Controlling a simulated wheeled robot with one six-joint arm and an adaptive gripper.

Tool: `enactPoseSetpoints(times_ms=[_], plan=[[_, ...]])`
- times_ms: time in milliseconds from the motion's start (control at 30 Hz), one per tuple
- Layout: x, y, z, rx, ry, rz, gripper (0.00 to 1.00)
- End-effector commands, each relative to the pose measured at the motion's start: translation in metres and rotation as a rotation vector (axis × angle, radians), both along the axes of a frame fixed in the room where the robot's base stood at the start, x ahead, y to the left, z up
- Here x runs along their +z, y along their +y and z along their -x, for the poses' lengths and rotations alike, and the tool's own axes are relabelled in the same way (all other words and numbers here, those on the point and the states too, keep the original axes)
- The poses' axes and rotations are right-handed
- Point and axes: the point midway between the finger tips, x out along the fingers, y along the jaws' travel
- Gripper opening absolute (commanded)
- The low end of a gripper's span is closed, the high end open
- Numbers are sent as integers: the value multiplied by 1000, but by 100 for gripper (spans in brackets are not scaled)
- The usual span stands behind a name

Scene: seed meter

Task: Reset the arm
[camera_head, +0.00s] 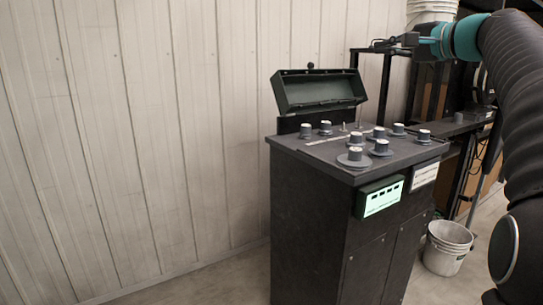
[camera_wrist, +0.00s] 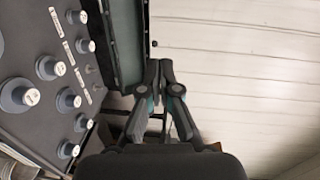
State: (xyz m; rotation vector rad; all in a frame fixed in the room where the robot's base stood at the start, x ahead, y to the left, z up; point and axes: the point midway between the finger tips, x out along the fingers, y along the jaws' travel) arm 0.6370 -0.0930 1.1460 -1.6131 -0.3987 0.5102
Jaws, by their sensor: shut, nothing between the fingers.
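My gripper (camera_head: 380,43) is at the upper right in the head view, at the end of my raised arm, above the level of the console top and near its open lid. In the wrist view my gripper (camera_wrist: 160,68) shows its two dark fingers together, with nothing between them. The dark console (camera_head: 320,220) stands below, with several grey knobs on its top, also seen at the left of the wrist view (camera_wrist: 25,45). Its green lid (camera_head: 318,92) stands open. The gripper looks apart from the console, though the exact gap is unclear.
A lit green display (camera_head: 381,199) and a white-labelled box (camera_head: 424,175) are on the console's front. A white bucket (camera_head: 446,248) stands on the floor at its right. A pale panelled wall (camera_head: 140,130) is behind. The floor at left looks clear.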

Motion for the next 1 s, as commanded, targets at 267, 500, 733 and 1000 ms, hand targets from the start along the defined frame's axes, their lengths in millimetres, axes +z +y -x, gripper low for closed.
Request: enactPoseSetpoints(times_ms=[267,500,733,1000], plan=[[-55,-19,-14,-52,81,107,0],[-127,-35,-11,-93,200,245,0],[-233,-22,40,-66,382,524,0],[-345,18,154,97,530,923,0]])
